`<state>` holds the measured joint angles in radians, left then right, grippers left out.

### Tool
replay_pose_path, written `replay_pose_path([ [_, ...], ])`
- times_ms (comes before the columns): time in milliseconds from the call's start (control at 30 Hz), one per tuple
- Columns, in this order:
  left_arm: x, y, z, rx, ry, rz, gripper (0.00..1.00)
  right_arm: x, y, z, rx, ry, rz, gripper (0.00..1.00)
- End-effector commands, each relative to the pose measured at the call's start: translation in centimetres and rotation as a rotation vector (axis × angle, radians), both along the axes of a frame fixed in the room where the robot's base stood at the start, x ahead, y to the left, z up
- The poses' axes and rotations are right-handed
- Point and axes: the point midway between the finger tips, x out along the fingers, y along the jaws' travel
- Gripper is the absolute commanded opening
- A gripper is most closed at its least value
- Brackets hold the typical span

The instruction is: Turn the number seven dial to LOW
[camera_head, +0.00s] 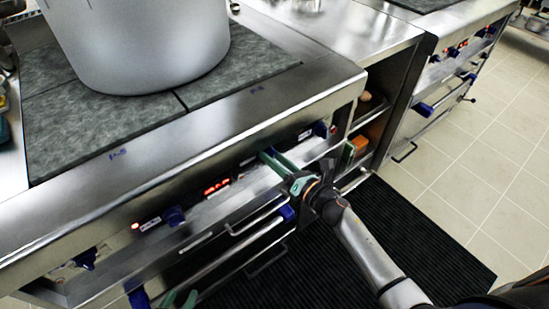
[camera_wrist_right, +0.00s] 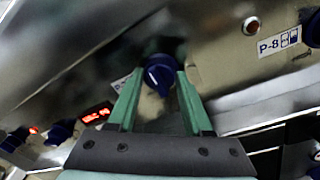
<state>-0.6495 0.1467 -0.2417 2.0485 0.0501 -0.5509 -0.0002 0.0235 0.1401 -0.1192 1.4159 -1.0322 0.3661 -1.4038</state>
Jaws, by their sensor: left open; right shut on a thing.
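A dark blue dial with a white pointer line (camera_wrist_right: 160,72) sits on the metal front panel. Its number label is mostly covered, so I cannot read it. My right gripper (camera_head: 268,156) reaches the panel with its green fingers. In the right wrist view the gripper (camera_wrist_right: 160,88) has one finger on each side of the dial and is shut on it. In the head view the fingers hide this dial. My left gripper (camera_head: 180,298) is open and empty at the bottom edge, partly cut off.
A P-8 label (camera_wrist_right: 279,44) is to the right. Another blue dial (camera_head: 174,215) and a red display (camera_head: 216,187) are left along the panel. A large pot (camera_head: 140,45) stands on the cooktop. An oven handle (camera_head: 258,214) juts out below. A black mat (camera_head: 380,240) covers the floor.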

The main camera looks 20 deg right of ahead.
Motion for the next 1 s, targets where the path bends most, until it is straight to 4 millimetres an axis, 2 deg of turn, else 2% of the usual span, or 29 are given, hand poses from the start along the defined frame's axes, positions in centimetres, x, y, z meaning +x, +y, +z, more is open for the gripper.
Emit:
replay_pose_path([
  [100, 0.01, 0.0, 0.01, 0.0, 0.0, 0.0, 0.5, -0.02, 0.0, 0.0, -0.001, 0.0, 0.001, 0.0],
  [467, 0.02, -0.03, -0.05, 0.0, -0.001, 0.0, 0.5, -0.02, 0.0, -0.04, 0.047, 0.017, 0.001, 0.0],
  [667, 0.02, -0.03, -0.17, -0.001, -0.001, -0.001, 0.5, -0.01, -0.02, -0.08, 0.158, 0.058, 0.001, 0.0],
  [1000, 0.07, -0.02, -0.14, 0.0, -0.003, 0.0, 0.5, -0.01, 0.0, -0.15, 0.452, 0.164, 0.001, 0.0],
])
